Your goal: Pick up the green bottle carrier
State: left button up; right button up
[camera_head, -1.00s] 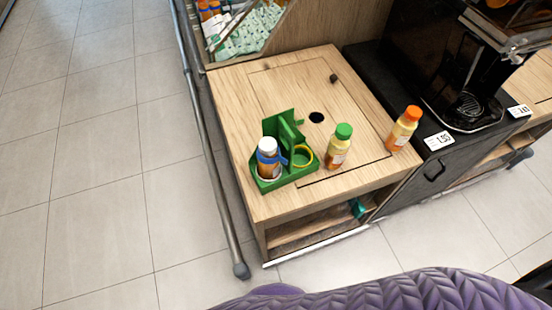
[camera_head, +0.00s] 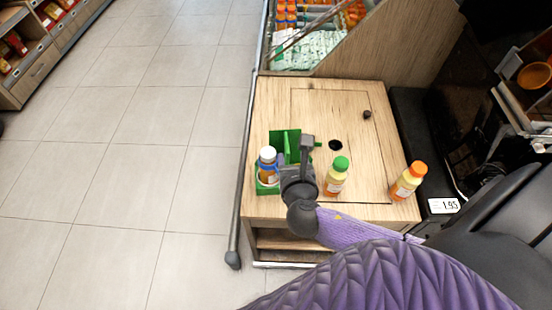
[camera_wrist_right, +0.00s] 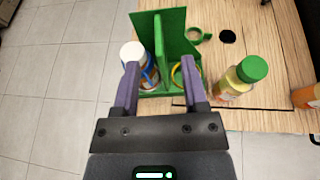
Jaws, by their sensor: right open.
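The green bottle carrier (camera_head: 278,143) stands upright on the wooden counter, partly hidden by my right gripper in the head view. A white-capped bottle (camera_head: 267,163) sits in its left compartment. In the right wrist view the carrier's upright divider (camera_wrist_right: 159,50) shows, with a yellow-lined ring to its right. My right gripper (camera_wrist_right: 163,85) is open. Its fingers appear on either side of the divider, the left one overlapping the white-capped bottle (camera_wrist_right: 133,52) in the picture. I cannot tell whether they touch anything. My left gripper is not in view.
A green-capped juice bottle (camera_head: 336,177) stands just right of the carrier, and an orange-capped bottle (camera_head: 408,180) is farther right. The counter top (camera_head: 268,100) has a round hole and a small dark knob. A metal rail (camera_head: 241,190) runs along its left side.

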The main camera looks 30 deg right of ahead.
aim_at(287, 146)
jog(key=b+x, duration=0.1)
jog(key=x, duration=0.2)
jog(key=b+x, duration=0.1)
jog(key=x, duration=0.2)
jog(key=f+b+x, duration=0.1)
jog(key=x, duration=0.2)
jog(key=shift+a+f+b, duration=0.15)
jog(key=shift+a+b, duration=0.1)
jog(key=shift+b, duration=0.1)
jog(key=shift+c, duration=0.6)
grip_shut()
